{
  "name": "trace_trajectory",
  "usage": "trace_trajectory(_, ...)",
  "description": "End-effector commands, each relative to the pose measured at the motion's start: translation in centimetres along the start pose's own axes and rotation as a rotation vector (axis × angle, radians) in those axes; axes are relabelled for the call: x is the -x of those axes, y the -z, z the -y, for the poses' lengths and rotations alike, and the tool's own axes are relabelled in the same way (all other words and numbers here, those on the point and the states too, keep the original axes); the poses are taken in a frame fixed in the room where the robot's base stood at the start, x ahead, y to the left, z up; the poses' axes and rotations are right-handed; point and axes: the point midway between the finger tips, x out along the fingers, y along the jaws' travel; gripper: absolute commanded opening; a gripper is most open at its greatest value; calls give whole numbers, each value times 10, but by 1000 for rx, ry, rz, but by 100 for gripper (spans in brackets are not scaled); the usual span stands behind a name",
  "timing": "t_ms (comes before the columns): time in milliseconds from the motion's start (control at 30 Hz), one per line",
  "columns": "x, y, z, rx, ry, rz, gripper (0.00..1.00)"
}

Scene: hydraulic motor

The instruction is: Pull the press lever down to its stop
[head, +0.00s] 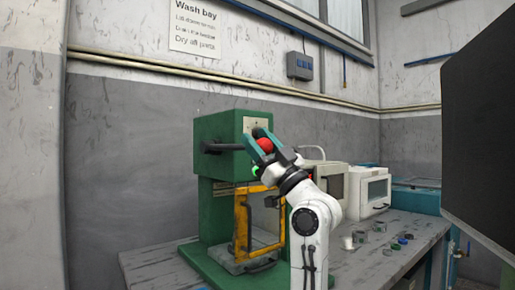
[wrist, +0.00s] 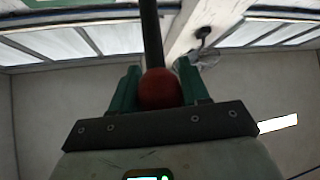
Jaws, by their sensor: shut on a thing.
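The green press (head: 216,215) stands on the bench, with a yellow-framed guard (head: 242,222) on its front. The press lever ends in a red ball knob (head: 265,145). My gripper (head: 263,140) has its teal fingers on either side of this knob, at the upper right front of the press. In the wrist view the red knob (wrist: 159,89) sits between the teal fingers, and the dark lever rod (wrist: 151,35) runs upward from it. My gripper is shut on the knob. In the head view my fingers hide most of the lever rod.
A dark handle (head: 222,148) sticks out from the press head. White box-shaped machines (head: 370,190) stand on the bench to the right, with small parts (head: 380,227) in front. A large dark panel (head: 480,140) fills the right edge. The bench front right (head: 400,262) has free room.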

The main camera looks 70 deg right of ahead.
Motion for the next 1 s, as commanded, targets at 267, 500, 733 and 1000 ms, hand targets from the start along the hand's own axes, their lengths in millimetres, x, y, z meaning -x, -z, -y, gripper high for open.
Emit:
trace_trajectory(267, 25, -25, 9, 0, 0, 6, 0)
trace_trajectory(500, 34, -34, 13, -1, 1, 7, 0)
trace_trajectory(733, 36, -37, 14, -1, 1, 8, 0)
trace_trajectory(1000, 36, -37, 14, -1, 1, 8, 0)
